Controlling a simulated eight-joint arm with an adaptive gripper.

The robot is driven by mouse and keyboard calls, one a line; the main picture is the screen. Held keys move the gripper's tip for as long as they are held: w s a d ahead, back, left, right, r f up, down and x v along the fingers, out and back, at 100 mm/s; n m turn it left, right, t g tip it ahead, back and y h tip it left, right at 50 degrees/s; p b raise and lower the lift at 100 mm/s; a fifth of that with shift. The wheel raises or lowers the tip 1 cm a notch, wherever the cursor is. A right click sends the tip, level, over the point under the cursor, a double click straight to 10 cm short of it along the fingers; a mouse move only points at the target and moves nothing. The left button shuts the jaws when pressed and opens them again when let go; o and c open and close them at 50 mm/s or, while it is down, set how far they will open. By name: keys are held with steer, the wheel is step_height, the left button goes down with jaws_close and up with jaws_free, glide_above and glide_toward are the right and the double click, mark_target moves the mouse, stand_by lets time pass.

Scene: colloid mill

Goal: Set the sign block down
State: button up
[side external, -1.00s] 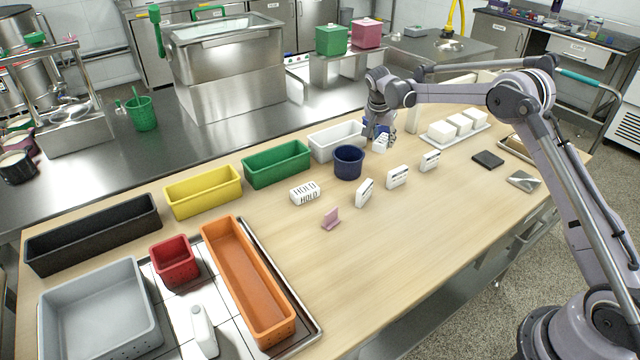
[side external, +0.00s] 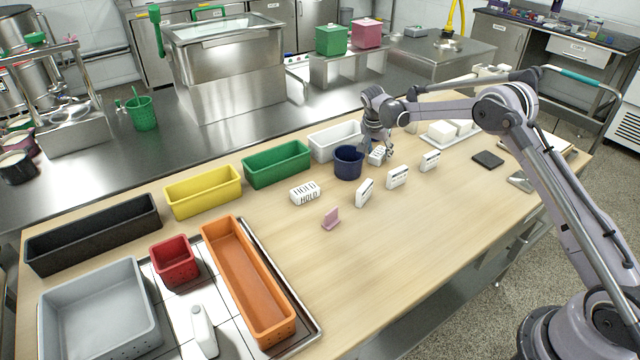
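A small white sign block (side external: 377,156) with dark print is at my gripper (side external: 376,147), just right of the dark blue round tub (side external: 349,163). My gripper points down with its fingers at the block and appears shut on it. The block looks tilted. It is low over the wooden table, and I cannot tell whether it touches the top. Another white block marked HOLD (side external: 304,193) lies on the table further left.
Three upright white sign cards (side external: 397,177) stand in a row to the right, with a small pink piece (side external: 331,218) left of them. White (side external: 333,142), green (side external: 277,165) and yellow (side external: 203,193) bins line the back. The table's front middle is clear.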

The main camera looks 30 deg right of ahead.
steer(key=shift+r, duration=0.1)
steer(key=s+a+r+n, duration=0.1)
steer(key=s+a+r, duration=0.2)
steer(key=r, duration=0.3)
steer(key=s+a+r+n+t, duration=0.1)
steer(key=s+a+r, duration=0.1)
steer(key=r, duration=0.4)
steer(key=s+a+r+n, duration=0.1)
steer(key=s+a+r, duration=0.2)
steer(key=r, duration=0.3)
steer(key=s+a+r+n+t+y, duration=0.1)
steer(key=s+a+r+n+y, duration=0.2)
steer(key=s, duration=0.6)
steer(key=s+a+r+n+t, duration=0.15)
steer(key=s+a+n, duration=0.25)
steer(key=s, duration=0.5)
steer(key=s+a+f+n+t+y, duration=0.1)
steer(key=s+a+f+n+t, duration=0.1)
steer(key=s+f, duration=0.3)
steer(key=s+a+n, duration=0.1)
steer(key=s, duration=0.3)
steer(key=shift+s+f, duration=0.25)
steer(key=shift+f, duration=0.1)
